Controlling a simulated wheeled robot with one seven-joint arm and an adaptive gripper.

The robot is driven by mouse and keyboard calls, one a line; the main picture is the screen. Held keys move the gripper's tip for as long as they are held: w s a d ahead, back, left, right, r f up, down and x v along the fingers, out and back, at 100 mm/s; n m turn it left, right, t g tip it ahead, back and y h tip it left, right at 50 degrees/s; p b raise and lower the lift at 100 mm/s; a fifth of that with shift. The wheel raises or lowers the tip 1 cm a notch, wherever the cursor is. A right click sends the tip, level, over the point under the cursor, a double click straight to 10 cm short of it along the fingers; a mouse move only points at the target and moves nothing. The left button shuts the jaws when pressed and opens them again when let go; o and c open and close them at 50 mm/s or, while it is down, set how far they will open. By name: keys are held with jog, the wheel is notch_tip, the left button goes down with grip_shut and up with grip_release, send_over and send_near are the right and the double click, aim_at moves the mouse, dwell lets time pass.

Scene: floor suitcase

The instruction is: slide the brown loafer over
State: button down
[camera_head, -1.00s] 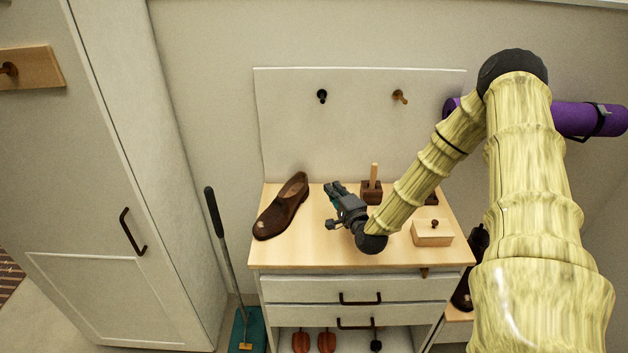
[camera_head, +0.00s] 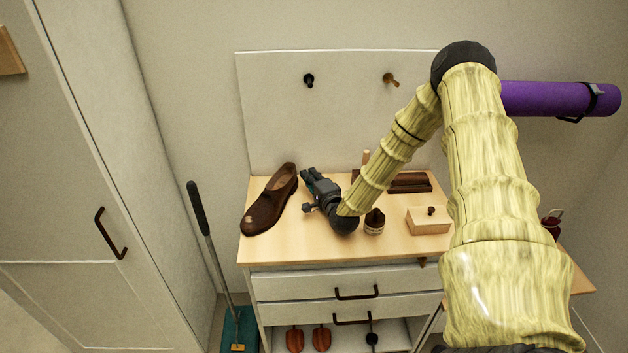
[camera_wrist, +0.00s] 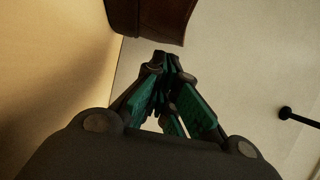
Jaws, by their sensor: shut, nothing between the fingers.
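The brown loafer (camera_head: 268,205) lies on the left part of the wooden dresser top (camera_head: 330,250), its toe toward the front left and its heel toward the back. My gripper (camera_head: 307,174) is just right of the loafer's heel end, low over the top, with its fingers pointing to the back left. In the wrist view my gripper (camera_wrist: 170,62) has its fingers together and empty. Part of the loafer (camera_wrist: 158,18) shows just beyond the fingertips there. I cannot tell whether they touch.
A small light box (camera_head: 428,222), a round brown-and-light item (camera_head: 374,221) and a dark brush-like block (camera_head: 410,183) stand right of my gripper. A back panel with two pegs (camera_head: 308,80) rises behind.

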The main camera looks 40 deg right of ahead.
jog(key=shift+w+d+p, duration=0.15)
jog(key=shift+w+p, duration=0.05)
jog(key=shift+w, duration=0.8)
jog(key=shift+w+d+p, duration=0.1)
jog(key=shift+w+p, duration=0.05)
jog(key=shift+w, duration=0.8)
jog(key=shift+s+a+f+b, duration=0.2)
jog(key=shift+s+a+b, duration=0.2)
jog(key=shift+a+b, duration=0.3)
jog(key=shift+s+a+r, duration=0.1)
jog(key=shift+a+r, duration=0.1)
jog(key=shift+a, duration=0.05)
